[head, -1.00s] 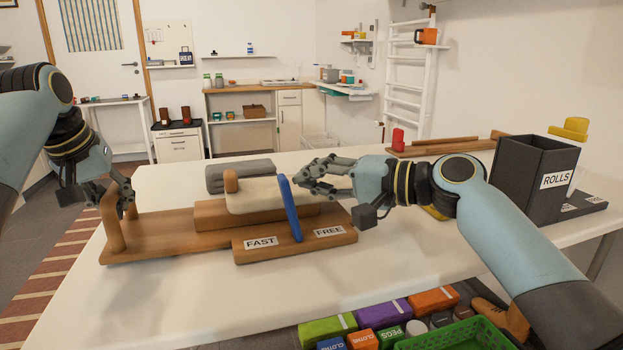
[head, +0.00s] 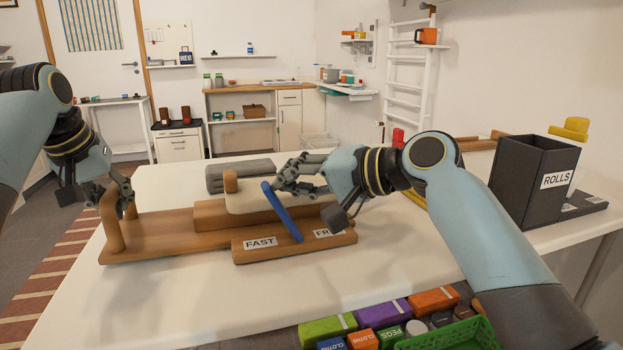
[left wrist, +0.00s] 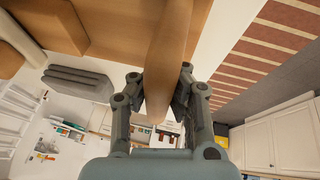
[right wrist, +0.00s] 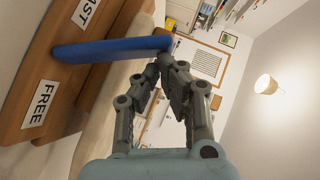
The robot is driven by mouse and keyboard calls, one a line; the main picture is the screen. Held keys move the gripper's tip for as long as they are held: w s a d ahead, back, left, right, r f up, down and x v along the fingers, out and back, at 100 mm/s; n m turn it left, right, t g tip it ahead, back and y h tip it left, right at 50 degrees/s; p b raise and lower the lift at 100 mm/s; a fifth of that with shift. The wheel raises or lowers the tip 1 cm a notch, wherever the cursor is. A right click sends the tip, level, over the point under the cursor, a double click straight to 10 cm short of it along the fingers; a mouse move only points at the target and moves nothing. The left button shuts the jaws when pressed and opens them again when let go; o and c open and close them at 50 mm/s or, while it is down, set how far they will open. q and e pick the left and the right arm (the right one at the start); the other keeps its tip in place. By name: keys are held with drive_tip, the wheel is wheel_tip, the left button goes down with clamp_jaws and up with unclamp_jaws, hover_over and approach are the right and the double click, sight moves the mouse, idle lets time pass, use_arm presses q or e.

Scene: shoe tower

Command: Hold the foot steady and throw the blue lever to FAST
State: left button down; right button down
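The wooden foot (head: 165,236) lies on the white table, with an upright handle (head: 114,228) at its left end. My left gripper (head: 122,203) is at this handle; in the left wrist view its fingers close on both sides of the wood (left wrist: 165,60). The blue lever (head: 282,213) leans left above the block marked FAST (head: 260,243) and FREE, whose label is partly hidden by my right wrist. My right gripper (head: 285,178) is beside the lever's top end, fingers together with nothing between them. In the right wrist view the fingertips are against or very near the blue lever (right wrist: 110,48).
A grey folded bundle (head: 240,173) lies behind the foot. Coloured boxes (head: 328,327) and a green crate (head: 450,336) sit at the table's front. The table's front left is clear.

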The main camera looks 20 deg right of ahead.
use_arm(q)
drive_tip(key=shift+d+r, duration=0.1)
drive_tip(key=shift+d, duration=0.05)
use_arm(e)
drive_tip(key=shift+d, duration=0.1)
drive_tip(key=shift+d+r, duration=0.2)
drive_tip(key=shift+d, duration=0.1)
drive_tip(key=w+d+r+v, duration=0.1)
drive_tip(key=v, duration=1.1)
drive_tip(key=shift+w+d, duration=0.2)
drive_tip(key=shift+w, duration=0.1)
